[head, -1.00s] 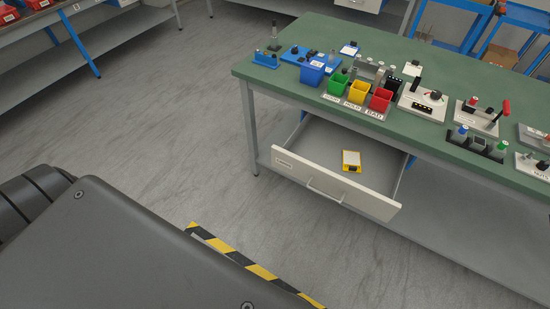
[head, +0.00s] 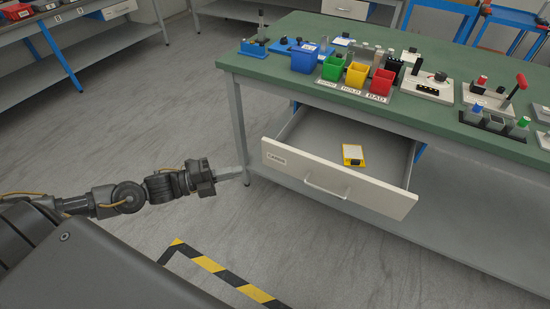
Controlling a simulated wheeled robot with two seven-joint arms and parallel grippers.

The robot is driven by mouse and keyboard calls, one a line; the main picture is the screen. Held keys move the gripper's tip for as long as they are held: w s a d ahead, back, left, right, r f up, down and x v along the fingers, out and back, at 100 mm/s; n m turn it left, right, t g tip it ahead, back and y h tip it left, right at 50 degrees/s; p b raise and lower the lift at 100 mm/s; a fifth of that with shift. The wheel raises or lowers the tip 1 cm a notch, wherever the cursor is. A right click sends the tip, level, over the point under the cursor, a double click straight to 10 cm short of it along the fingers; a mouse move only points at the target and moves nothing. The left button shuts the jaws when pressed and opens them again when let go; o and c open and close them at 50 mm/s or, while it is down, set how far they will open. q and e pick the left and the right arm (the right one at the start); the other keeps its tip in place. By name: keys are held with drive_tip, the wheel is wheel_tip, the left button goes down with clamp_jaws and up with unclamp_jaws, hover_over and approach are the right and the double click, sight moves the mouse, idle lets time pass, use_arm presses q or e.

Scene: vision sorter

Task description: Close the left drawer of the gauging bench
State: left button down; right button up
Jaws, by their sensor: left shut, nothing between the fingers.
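The left drawer (head: 380,195) of the gauging bench is pulled out toward me below the green bench top (head: 300,85). It has a pale front with a label at its left and a bow handle (head: 326,187) in the middle. A yellow device with a white face (head: 352,155) lies inside the drawer. My left gripper (head: 243,173) comes in from the left with its fingers shut and empty. In the picture its tips are just left of the drawer front, seemingly apart from it. My right gripper is not in view.
Blue, green, yellow and red bins (head: 332,69) and several gauges stand on the bench top. A yellow and black floor stripe (head: 208,263) lies in front of me. Open grey floor is left of the bench. Another bench (head: 60,25) stands at the far left.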

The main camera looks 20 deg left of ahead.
use_arm(q)
approach(289, 152)
drive_tip(key=d, duration=0.4)
drive_tip(key=w, duration=0.2)
drive_tip(key=shift+w+d, duration=0.2)
drive_tip(key=shift+w, duration=0.65)
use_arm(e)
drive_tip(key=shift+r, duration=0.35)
